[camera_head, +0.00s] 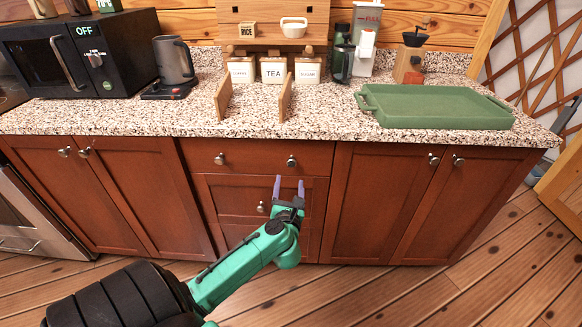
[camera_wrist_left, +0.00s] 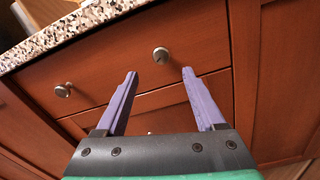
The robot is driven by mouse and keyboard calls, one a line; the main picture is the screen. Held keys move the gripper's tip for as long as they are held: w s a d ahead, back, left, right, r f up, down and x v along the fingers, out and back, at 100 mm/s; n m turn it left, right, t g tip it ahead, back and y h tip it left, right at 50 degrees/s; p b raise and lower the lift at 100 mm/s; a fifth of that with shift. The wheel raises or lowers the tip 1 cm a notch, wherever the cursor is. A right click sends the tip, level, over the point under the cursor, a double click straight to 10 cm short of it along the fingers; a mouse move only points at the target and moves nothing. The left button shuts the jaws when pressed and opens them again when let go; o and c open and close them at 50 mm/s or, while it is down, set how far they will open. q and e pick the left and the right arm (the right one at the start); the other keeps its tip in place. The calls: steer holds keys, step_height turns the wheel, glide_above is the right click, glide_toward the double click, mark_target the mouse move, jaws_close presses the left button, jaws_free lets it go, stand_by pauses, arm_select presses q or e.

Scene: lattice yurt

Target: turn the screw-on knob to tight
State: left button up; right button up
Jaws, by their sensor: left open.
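The top drawer (camera_head: 255,153) has two round metal knobs: a left knob (camera_head: 219,159) and a right knob (camera_head: 291,161). In the left wrist view the right knob (camera_wrist_left: 161,55) shows just beyond and between my fingertips, and the left knob (camera_wrist_left: 62,90) is off to the left. Which knob is the screw-on one, and how tight it sits, I cannot tell. My left gripper (camera_head: 290,182) is open and empty, its two purple fingers pointing at the drawer front just below the right knob. It also shows in the left wrist view (camera_wrist_left: 160,74). My right gripper is out of view.
A lower drawer has its own knob (camera_head: 261,207). Cabinet doors (camera_head: 385,205) flank the drawers. The speckled counter (camera_head: 330,120) overhangs them and holds a green tray (camera_head: 435,107), a microwave (camera_head: 75,55) and canisters (camera_head: 273,70). The space before the drawer is free.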

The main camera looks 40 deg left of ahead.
mark_target(291, 164)
arm_select(q)
steer(key=x, duration=0.9)
steer(key=shift+w+b, duration=0.15)
steer(key=shift+b, duration=0.15)
jaws_close()
